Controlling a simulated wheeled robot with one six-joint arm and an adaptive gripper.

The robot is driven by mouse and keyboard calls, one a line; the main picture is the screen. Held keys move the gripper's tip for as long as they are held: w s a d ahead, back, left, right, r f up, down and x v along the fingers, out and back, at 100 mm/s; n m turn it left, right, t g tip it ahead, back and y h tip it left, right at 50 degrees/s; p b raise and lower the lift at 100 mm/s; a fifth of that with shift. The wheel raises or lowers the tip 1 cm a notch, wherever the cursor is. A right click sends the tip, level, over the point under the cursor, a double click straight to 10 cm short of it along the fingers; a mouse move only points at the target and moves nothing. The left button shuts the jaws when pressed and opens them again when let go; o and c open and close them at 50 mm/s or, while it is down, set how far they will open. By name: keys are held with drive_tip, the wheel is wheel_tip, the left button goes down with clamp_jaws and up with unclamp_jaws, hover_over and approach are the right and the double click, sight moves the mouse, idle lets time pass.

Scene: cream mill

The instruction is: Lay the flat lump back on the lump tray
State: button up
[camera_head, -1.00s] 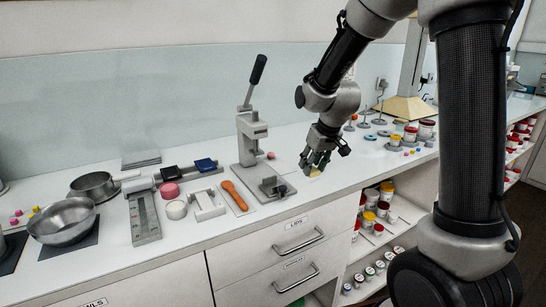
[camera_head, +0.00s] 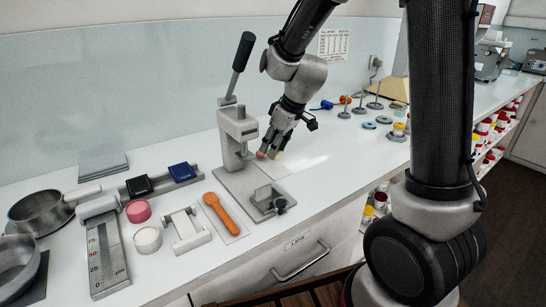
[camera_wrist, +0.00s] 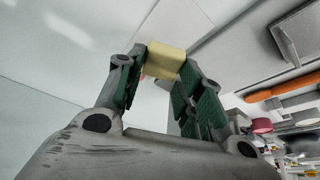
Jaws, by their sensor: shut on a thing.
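My gripper (camera_head: 272,152) is low over the bench, just right of the lever press. It is shut on a pale yellow block-like lump (camera_wrist: 165,60), held between its two fingertips in the wrist view. In the head view only a small yellow patch of the lump (camera_head: 279,156) shows beside the fingers. A pink lump (camera_head: 262,155) is close to the fingertips on the left. A flat pale sheet or tray (camera_head: 274,169) lies under and in front of the gripper. I cannot tell whether it is the lump tray, or whether the held lump touches it.
The lever press (camera_head: 238,135) stands close left of my gripper, its base reaching forward. An orange spoon (camera_head: 222,213) lies left of that base. Weighted stands (camera_head: 361,105) and coloured discs are farther right. The bench between them and the gripper is mostly clear.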

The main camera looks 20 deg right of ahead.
drive_tip(key=shift+f, duration=1.95)
drive_tip(key=shift+f, duration=0.15)
drive_tip(key=o, duration=0.9)
drive_tip(key=v, duration=1.1)
drive_tip(key=s+d+r+m+h, duration=0.1)
drive_tip(key=s+d+r+m, duration=0.1)
drive_tip(key=s+d, duration=0.2)
drive_tip(key=s+d+r+m+h, duration=0.1)
drive_tip(key=s+d+r+m, duration=0.2)
drive_tip(key=s, duration=0.8)
drive_tip(key=s+d+r+m+h, duration=0.1)
drive_tip(key=s+d+r+m, duration=0.1)
drive_tip(key=s+d, duration=0.3)
drive_tip(key=s+m, duration=0.1)
drive_tip(key=s, duration=0.2)
drive_tip(key=shift+r+t, duration=0.2)
drive_tip(key=shift+t, duration=0.2)
drive_tip(key=shift+s, duration=0.1)
